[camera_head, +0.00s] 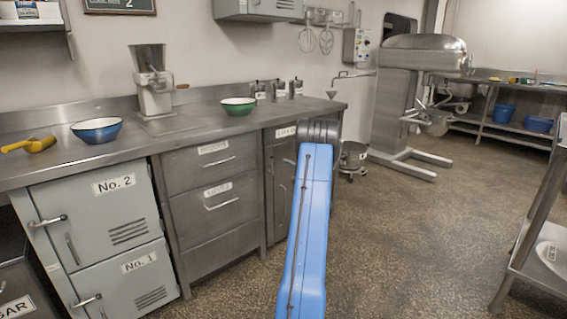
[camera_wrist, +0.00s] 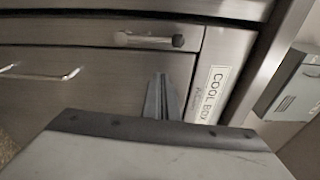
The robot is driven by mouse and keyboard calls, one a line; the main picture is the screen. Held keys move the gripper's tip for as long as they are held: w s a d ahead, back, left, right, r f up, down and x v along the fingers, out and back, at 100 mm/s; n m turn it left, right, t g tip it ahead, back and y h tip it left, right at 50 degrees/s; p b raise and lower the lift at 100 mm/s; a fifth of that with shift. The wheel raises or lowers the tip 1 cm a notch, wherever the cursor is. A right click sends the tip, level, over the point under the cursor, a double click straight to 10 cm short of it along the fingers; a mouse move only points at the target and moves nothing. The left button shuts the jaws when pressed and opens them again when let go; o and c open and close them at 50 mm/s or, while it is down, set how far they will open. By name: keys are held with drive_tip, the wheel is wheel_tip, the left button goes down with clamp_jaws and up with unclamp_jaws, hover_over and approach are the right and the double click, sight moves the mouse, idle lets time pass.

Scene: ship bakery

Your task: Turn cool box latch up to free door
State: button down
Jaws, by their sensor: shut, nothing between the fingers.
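The latch (camera_wrist: 150,40) shows in the wrist view as a bar with a dark knob at its right end. It lies across the picture above my gripper. A white label reading COOL BOX (camera_wrist: 212,95) is on the steel front to the right of my gripper. My gripper (camera_wrist: 161,80) is shut and empty, its fingertips a little below the knob in the picture; whether they touch the front I cannot tell. In the head view a partly hidden label (camera_head: 286,131) is on the cabinet behind my blue arm. My gripper and the latch are hidden there.
Drawers (camera_head: 212,180) and pale No. 2 and No. 1 doors (camera_head: 112,208) are left of my arm. Open floor (camera_head: 410,235) lies to the right.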

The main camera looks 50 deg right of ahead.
drive_tip(key=v, duration=0.4)
drive_tip(key=shift+s+a, duration=0.1)
drive_tip(key=shift+s, duration=0.15)
drive_tip(key=shift+w+a, duration=0.1)
idle(0.3)
